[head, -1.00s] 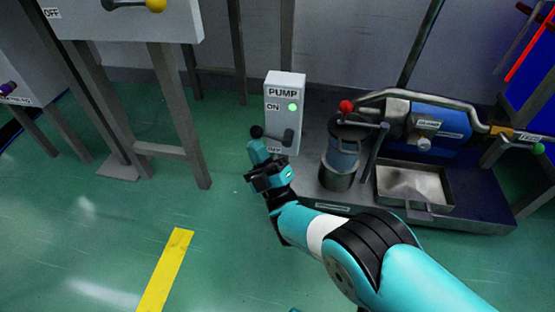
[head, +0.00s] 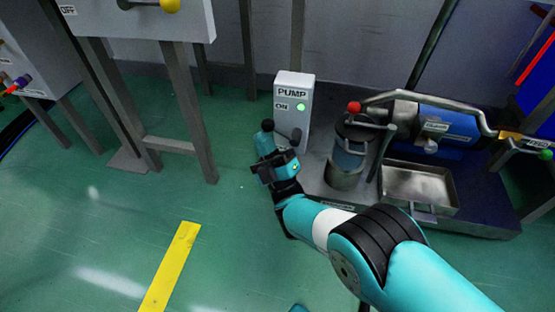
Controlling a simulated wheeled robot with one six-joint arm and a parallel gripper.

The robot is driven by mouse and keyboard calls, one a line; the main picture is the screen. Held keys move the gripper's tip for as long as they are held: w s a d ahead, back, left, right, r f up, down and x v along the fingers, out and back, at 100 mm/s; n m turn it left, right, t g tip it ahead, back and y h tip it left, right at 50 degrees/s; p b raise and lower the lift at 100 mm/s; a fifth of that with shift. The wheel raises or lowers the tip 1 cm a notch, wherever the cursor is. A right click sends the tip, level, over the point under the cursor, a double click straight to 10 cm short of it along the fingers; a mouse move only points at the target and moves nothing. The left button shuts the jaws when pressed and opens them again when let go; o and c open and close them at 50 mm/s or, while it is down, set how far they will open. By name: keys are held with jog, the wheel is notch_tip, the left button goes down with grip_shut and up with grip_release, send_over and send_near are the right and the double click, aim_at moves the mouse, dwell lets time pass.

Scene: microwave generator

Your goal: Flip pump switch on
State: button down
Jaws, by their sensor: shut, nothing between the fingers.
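The pump box (head: 293,92) is a grey-white upright box labelled PUMP and ON, with a green light lit beside ON. Its black switch lever (head: 296,134) is low on the front face and reaches left toward my gripper. The lower label and part of the lever are hidden by my gripper.
Right of the pump box, a metal cylinder (head: 347,165), a red-knobbed lever (head: 354,107), a blue machine (head: 445,125) and a metal tray (head: 418,184) crowd a low platform. A steel-legged cabinet (head: 150,22) stands left. Green floor with a yellow stripe (head: 172,262) is clear in front.

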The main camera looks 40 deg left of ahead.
jog(key=shift+r, duration=0.1)
jog(key=s+f+b, duration=0.1)
jog(key=s+f, duration=0.2)
jog(key=f, duration=0.3)
jog(key=s+d+f+b, duration=0.1)
jog(key=s+f, duration=0.2)
jog(key=f, duration=0.3)
jog(key=shift+s+f, duration=0.25)
jog(key=shift+s, duration=0.1)
